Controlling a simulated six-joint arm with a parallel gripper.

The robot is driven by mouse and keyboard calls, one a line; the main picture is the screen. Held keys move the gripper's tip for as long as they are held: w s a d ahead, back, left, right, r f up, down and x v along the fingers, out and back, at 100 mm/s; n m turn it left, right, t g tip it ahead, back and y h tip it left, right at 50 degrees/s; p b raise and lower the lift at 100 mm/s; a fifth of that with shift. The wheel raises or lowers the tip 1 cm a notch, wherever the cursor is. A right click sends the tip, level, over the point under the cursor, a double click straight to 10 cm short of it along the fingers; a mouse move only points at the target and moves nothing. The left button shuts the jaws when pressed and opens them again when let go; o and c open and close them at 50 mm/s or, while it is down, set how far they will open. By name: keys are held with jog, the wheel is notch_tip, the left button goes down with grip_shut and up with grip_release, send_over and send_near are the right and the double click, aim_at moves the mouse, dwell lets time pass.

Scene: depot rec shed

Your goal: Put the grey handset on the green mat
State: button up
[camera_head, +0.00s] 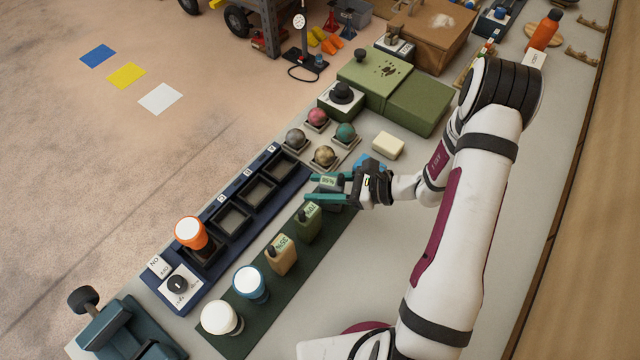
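The grey handset (328,181) has a pale label with a number and sits between the teal fingers of my gripper (322,189). The fingers lie along both sides of it and appear closed on it; its lower part is hidden behind the near finger. The dark green mat (268,283) is a long strip on the bench. My gripper is over or beside the mat's far end; I cannot tell whether the handset touches the mat. On the mat stand a green handset (307,224), a tan handset (281,256), a blue-rimmed cup (250,284) and a white cup (221,319).
A navy tray (238,205) with square bays runs left of the mat; an orange cup (190,233) stands in its near bay. Several coloured balls on stands, a cream block (387,146) and a green box (416,105) lie beyond my gripper.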

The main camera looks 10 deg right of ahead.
jog(key=o, duration=0.3)
jog(key=shift+r, duration=0.1)
jog(key=v, duration=1.1)
jog(key=s+a+r+n+g+h, duration=0.3)
jog(key=s+a+r+n+g, duration=0.3)
jog(key=s+a+r+n, duration=0.25)
jog(key=s+r+n+h, duration=0.1)
jog(key=s+n+h, duration=0.1)
jog(key=s, duration=0.1)
jog(key=s+r+n+h, duration=0.2)
jog(key=s+n+h, duration=0.1)
jog(key=s, duration=0.1)
jog(key=s+r+n+h, duration=0.1)
jog(key=s+n+h, duration=0.1)
jog(key=s+n, duration=0.1)
jog(key=shift+s+a+r+t+h, duration=0.1)
jog(key=shift+s+r+t+h, duration=0.1)
jog(key=shift+s+t+h, duration=0.15)
